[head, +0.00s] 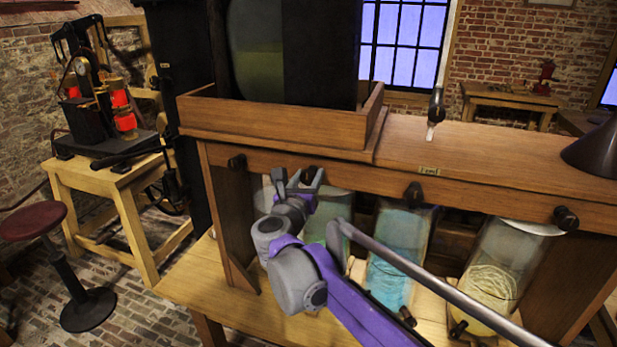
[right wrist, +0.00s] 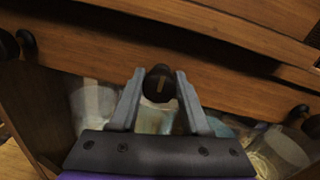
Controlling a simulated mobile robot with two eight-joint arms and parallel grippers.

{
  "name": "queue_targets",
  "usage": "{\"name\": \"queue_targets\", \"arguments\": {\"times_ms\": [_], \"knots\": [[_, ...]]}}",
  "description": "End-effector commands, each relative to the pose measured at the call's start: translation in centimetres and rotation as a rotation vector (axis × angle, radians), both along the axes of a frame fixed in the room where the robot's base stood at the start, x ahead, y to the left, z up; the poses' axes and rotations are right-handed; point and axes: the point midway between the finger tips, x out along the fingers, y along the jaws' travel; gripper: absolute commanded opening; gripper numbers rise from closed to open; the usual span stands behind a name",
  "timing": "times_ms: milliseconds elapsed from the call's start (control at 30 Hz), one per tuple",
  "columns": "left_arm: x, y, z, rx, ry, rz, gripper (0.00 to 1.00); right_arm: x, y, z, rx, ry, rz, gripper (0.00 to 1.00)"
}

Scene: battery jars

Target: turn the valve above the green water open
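The jar of green water (head: 334,228) stands under the wooden beam, partly hidden behind my right arm. Its valve (head: 310,174) is a dark knob on the beam's front face above it. My right gripper (head: 298,180) is open around or just in front of the knob; contact cannot be told. It also shows in the right wrist view (right wrist: 158,78). My left gripper is not in view.
Similar dark valves sit along the beam: one at far left (head: 237,162), one above the blue jar (head: 413,194), one above the yellowish jar (head: 565,217). The blue jar (head: 390,258) and yellowish jar (head: 490,275) stand to the right. A wooden shelf edge (head: 270,121) overhangs above.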

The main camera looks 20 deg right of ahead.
Motion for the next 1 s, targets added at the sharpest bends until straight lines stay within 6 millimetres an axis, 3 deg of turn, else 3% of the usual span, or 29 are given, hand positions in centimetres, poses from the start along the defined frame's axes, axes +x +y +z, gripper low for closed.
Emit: {"name": "queue_targets", "arguments": {"times_ms": [33, 133, 567, 1000], "knots": [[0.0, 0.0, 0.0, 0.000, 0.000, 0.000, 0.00, 0.0, 0.0, 0.0, 0.000, 0.000, 0.000, 0.17], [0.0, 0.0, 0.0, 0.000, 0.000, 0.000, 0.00, 0.0, 0.0, 0.0, 0.000, 0.000, 0.000, 0.00], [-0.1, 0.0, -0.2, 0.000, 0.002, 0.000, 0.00, 0.0, 0.0, 0.0, -0.059, 0.041, 0.001, 0.00], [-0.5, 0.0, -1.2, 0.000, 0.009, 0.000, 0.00, 0.0, 0.1, -0.2, -0.357, 0.243, 0.001, 0.00]]}}
